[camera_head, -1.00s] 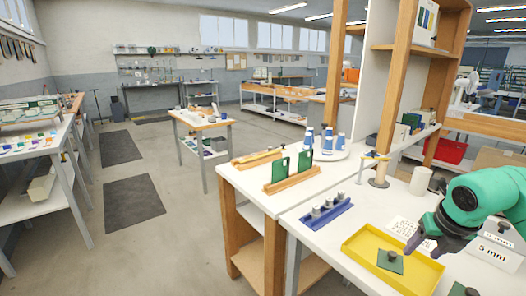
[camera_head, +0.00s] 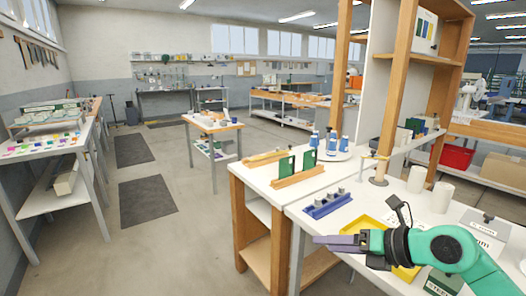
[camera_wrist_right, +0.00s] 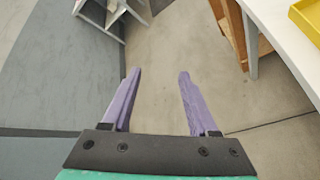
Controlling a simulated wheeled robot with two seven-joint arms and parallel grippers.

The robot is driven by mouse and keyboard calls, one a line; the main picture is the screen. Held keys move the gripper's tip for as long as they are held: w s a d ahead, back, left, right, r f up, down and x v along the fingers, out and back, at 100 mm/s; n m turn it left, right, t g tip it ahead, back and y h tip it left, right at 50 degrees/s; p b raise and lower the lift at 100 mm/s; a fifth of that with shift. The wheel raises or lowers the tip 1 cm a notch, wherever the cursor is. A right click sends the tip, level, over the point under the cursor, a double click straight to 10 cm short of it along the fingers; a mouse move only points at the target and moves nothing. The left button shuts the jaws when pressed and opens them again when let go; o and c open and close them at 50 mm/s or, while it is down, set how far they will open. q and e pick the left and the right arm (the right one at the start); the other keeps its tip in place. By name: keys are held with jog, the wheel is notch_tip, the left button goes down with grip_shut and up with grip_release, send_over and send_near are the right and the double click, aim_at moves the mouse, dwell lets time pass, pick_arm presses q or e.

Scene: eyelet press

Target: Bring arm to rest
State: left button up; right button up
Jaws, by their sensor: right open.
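My right arm (camera_head: 445,246) is green and comes in from the lower right in the head view. Its right gripper (camera_head: 318,244) points left, past the front edge of the white workbench. In the right wrist view the two purple fingers (camera_wrist_right: 158,78) stand apart with nothing between them, over the bare concrete floor. My left gripper does not show.
A yellow tray (camera_head: 352,232) lies partly hidden behind my right arm and also shows in the right wrist view (camera_wrist_right: 308,22). A blue holder (camera_head: 327,207) with grey pieces and a wooden rack (camera_head: 300,176) with green boards stand nearby. The floor (camera_head: 205,240) is clear.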

jog(key=a+r+m+t+y, duration=0.4)
jog(key=a+r+t+y, duration=0.1)
jog(key=r, duration=0.3)
jog(key=d+r+m+t+h, duration=0.2)
jog(key=d+m+t, duration=0.25)
jog(key=m, duration=0.35)
jog(key=d+f+m+g+h, duration=0.2)
jog(key=d+f+m+h, duration=1.2)
jog(key=m, duration=0.4)
jog(key=s+a+f+m+g+y, duration=0.1)
jog(key=s+a+f+m+g, duration=0.15)
jog(key=s+f+g, duration=0.6)
jog(key=s+a+f+m+g+y, duration=0.1)
jog(key=s+a+f+g, duration=0.3)
jog(key=s+f, duration=0.9)
notch_tip(320, 180, down, 22)
jog(key=s+d+f+g, duration=0.1)
jog(key=s+f, duration=0.7)
jog(key=s+d+f+g, duration=0.1)
jog(key=s+d+f, duration=0.1)
jog(key=s+f, duration=0.6)
jog(key=shift+s+d, duration=0.3)
jog(key=shift+s, duration=0.1)
